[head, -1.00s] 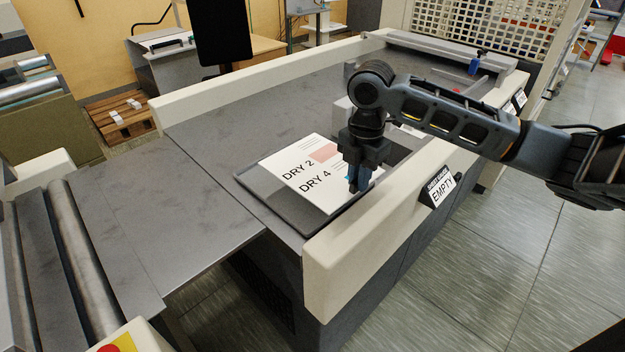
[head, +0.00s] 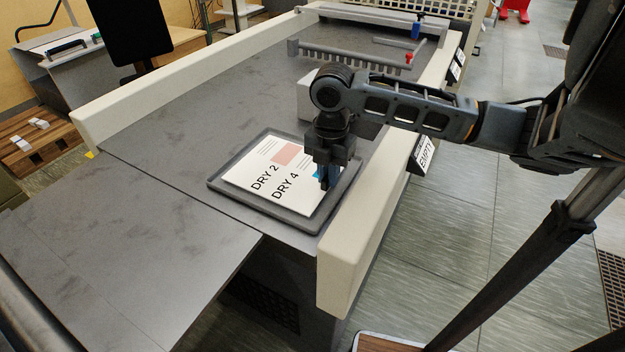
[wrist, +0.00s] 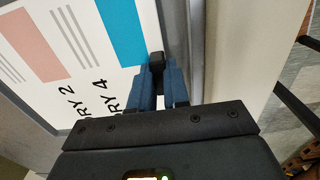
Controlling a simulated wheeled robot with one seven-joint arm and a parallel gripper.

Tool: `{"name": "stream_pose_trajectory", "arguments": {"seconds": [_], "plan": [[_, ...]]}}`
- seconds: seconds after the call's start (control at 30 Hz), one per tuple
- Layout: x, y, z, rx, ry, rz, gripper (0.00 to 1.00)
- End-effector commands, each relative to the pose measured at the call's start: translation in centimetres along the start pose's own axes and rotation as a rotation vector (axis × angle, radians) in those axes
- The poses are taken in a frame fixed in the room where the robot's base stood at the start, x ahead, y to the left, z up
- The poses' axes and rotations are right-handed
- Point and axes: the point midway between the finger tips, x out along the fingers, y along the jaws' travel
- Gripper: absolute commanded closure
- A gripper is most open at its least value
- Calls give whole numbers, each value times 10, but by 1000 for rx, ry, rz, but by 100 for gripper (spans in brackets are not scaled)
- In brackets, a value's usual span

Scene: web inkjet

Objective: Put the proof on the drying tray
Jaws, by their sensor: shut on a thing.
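The proof (head: 284,172) is a white sheet with "DRY 2", "DRY 4", a pink block and a blue block. It lies inside the outline of the dark grey drying tray (head: 262,212), which has a raised rim. My gripper (head: 325,186) points down at the proof's right edge. In the wrist view the blue fingers of my gripper (wrist: 157,76) are shut on a small dark piece at the edge of the proof (wrist: 75,45), beside the blue block. I cannot tell whether the sheet touches the tray floor. The gripper hides part of the right edge.
A cream rail (head: 350,255) runs along the right of the grey table, close to the tray, with an EMPTY sign (head: 426,155) outside it. A grey box (head: 312,97) stands behind the gripper. A grey toothed rack (head: 345,60) is farther back. The table left of the tray is clear.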

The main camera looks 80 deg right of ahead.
Motion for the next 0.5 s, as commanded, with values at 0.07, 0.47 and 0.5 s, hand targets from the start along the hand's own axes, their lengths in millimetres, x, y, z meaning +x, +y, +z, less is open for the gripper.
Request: {"name": "stream_pose_trajectory", "arguments": {"seconds": [0.07,0.47,0.5], "plan": [[6,-6,2,1,-1,0,100],[9,-7,2,-1,0,0,100],[10,-7,2,-1,0,0,100]]}}
